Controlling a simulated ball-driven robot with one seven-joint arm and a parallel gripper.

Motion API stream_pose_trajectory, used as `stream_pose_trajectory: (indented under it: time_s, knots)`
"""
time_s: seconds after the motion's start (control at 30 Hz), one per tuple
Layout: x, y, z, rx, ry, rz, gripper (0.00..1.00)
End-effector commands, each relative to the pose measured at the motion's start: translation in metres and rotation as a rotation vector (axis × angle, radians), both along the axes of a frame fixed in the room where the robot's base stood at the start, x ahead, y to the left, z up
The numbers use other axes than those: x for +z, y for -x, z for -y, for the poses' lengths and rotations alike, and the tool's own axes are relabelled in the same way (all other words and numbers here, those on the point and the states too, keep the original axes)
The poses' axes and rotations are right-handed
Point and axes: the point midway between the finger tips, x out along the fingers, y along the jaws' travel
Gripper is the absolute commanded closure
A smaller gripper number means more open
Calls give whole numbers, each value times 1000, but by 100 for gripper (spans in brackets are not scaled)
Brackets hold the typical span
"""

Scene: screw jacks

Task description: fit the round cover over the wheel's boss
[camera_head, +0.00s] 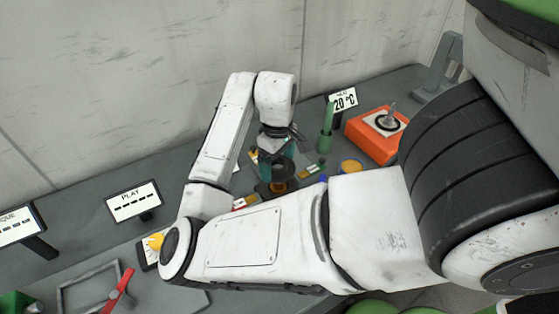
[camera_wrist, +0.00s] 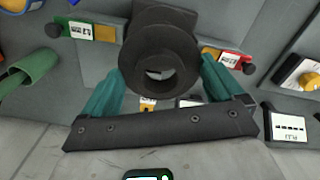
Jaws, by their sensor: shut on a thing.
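My gripper (camera_head: 277,160) points down over the bench in the head view, partly behind my own arm. In the wrist view its two teal fingers (camera_wrist: 162,82) are shut on a dark, round, stepped piece with a hollow centre, which I take for the round cover (camera_wrist: 160,86). Its open ring faces the wrist camera, and a small bright patch shows inside it. In the head view a dark round shape (camera_head: 283,172) shows just below the fingers. I cannot make out the wheel and its boss separately, nor whether the cover touches anything beneath.
A yellow-topped round pot (camera_head: 351,166) is nearby.

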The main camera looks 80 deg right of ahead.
Motion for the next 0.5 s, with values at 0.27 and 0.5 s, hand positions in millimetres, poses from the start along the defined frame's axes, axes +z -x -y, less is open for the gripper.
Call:
stream_pose_trajectory:
  time_s: [0.27,0.5]
  knots:
    - [-14,-1,0,2,-1,0,48]
    - [-28,0,0,0,0,0,48]
